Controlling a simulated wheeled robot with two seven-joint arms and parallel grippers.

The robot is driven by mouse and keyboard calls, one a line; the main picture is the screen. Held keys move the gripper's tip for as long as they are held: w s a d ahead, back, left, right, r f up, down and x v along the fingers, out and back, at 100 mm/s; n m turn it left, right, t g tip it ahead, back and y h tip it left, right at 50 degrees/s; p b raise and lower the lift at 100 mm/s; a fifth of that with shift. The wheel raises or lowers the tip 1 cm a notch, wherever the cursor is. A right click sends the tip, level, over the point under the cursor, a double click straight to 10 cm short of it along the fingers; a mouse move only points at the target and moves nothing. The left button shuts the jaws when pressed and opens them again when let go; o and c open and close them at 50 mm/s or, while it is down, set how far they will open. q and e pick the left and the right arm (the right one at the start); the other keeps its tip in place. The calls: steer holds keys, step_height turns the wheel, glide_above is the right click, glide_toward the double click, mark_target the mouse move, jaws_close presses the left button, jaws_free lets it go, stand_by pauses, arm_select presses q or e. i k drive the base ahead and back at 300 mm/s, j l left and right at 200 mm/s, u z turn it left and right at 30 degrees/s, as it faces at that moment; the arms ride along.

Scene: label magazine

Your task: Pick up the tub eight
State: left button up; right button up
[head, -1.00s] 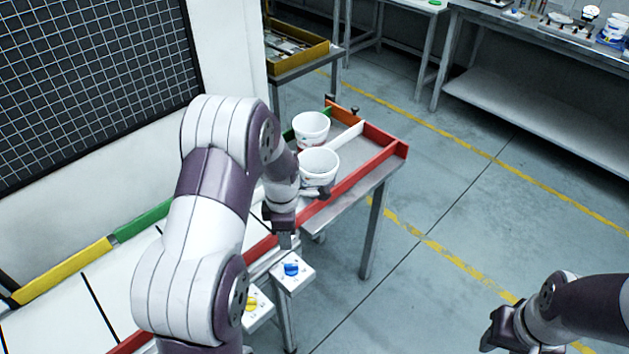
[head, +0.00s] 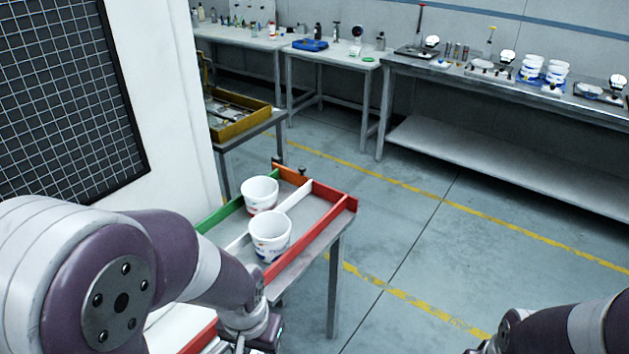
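Two white tubs stand upright at the far end of a table with coloured rails. The nearer tub (head: 270,240) has blue and red print on its side; I cannot read a number on it. The farther tub (head: 259,196) stands behind it, across a white divider. My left gripper (head: 262,340) is low in the picture, in front of and below the nearer tub, and apart from it; its fingers are mostly hidden by my arm. My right gripper (head: 482,348) is at the bottom edge, far right of the tubs, mostly cut off.
Red rails (head: 322,232) edge the table end, with a green rail (head: 220,214) at left. A yellow tray (head: 236,118) sits on a stand behind. Benches (head: 470,82) with scales and more white tubs (head: 533,66) line the back wall. The floor at right is clear.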

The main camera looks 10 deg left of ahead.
mark_target(269, 231)
steer(key=i+l+u, duration=0.3)
steer(key=i, duration=0.3)
steer(key=i+l+u, duration=0.3)
steer(key=i, duration=0.3)
steer(key=l, duration=0.1)
